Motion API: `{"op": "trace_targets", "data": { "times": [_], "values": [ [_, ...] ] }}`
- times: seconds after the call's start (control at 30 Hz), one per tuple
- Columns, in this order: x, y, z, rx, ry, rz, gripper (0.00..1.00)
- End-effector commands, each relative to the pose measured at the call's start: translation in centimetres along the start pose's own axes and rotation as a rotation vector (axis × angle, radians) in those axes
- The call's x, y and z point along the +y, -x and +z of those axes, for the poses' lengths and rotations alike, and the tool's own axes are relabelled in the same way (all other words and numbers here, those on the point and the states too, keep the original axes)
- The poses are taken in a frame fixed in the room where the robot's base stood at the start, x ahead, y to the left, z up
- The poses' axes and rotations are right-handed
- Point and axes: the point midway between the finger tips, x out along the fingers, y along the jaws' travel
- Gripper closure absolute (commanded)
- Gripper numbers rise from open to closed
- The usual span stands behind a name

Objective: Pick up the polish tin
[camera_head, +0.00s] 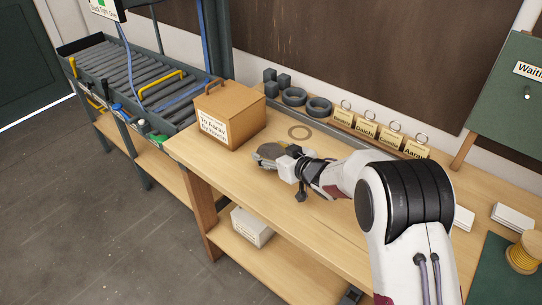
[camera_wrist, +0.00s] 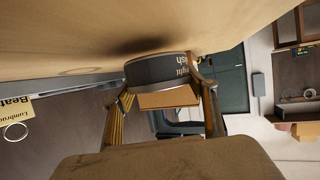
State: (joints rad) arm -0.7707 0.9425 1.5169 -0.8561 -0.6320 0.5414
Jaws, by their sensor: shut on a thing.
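The polish tin (camera_wrist: 158,70) is a dark, round, low tin with pale lettering on its side, seen upside down in the wrist view. My gripper (camera_wrist: 163,88) is shut on it, with one finger on each side. A dark shadow lies on the bench top close to the tin; I cannot tell whether the tin touches the bench.
A labelled cardboard box (camera_head: 236,112) stands left of my gripper on the bench (camera_head: 225,160). A ring mark (camera_head: 299,132) lies behind it. Dark round pieces (camera_head: 318,107) and name tags (camera_head: 365,132) line the back. A roller conveyor (camera_head: 135,75) is at the left.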

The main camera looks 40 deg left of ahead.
Motion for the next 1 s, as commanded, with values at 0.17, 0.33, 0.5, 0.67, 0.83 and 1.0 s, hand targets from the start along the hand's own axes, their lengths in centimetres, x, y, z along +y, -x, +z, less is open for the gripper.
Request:
{"op": "trace_targets", "data": {
  "times": [0.17,0.33,0.5,0.67,0.83,1.0],
  "values": [
    [0.0,1.0,-2.4,0.003,0.002,0.001,0.68],
    [0.0,1.9,-4.7,0.003,0.003,0.001,0.68],
    [0.0,2.6,-6.5,0.003,0.001,0.001,0.68],
    [0.0,3.0,-7.3,0.001,0.000,0.001,0.68],
    [0.0,3.1,-7.5,0.001,0.001,0.001,0.68],
    [0.0,3.1,-7.5,0.001,0.000,0.000,0.68]
  ]
}}
